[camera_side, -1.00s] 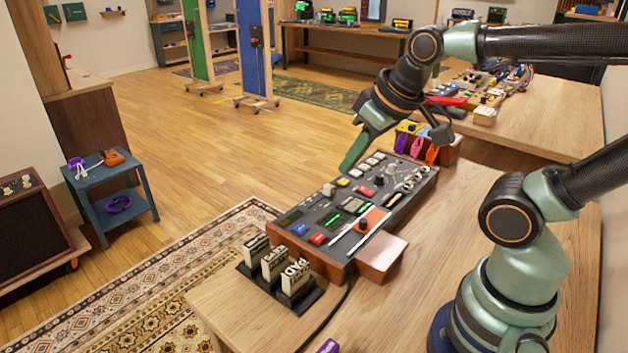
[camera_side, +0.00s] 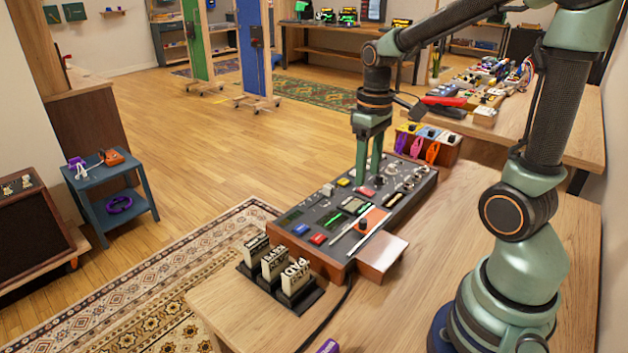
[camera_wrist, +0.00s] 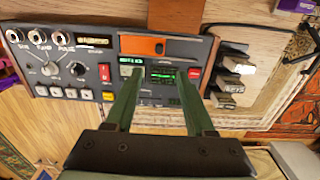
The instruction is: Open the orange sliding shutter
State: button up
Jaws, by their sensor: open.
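The orange shutter (camera_side: 376,217) is a flat plate on the near end of a dark control panel (camera_side: 337,206), with a small black knob (camera_side: 362,225). In the wrist view the shutter (camera_wrist: 137,44) shows at the panel's top edge, with its knob at its right end, left of a dark slot. My gripper (camera_side: 368,183) points down over the middle of the panel, farther along it than the shutter. Its two green fingers are apart and empty in the wrist view (camera_wrist: 160,74). Whether the fingertips touch the panel I cannot tell. Nothing covers the shutter or knob.
Several labelled blocks (camera_side: 285,276) stand in a black holder at the panel's near end. A case with colored clips (camera_side: 428,145) stands beyond its far end. Knobs and buttons crowd the panel under my gripper. The wooden bench (camera_side: 430,270) right of the panel is mostly clear.

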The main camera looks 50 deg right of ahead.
aim_at(363, 220)
notch_tip(363, 220, down, 12)
jog(key=shift+d+f, duration=0.1)
jog(key=shift+f, duration=0.05)
dwell(0.5)
grip_shut()
dwell(1.3)
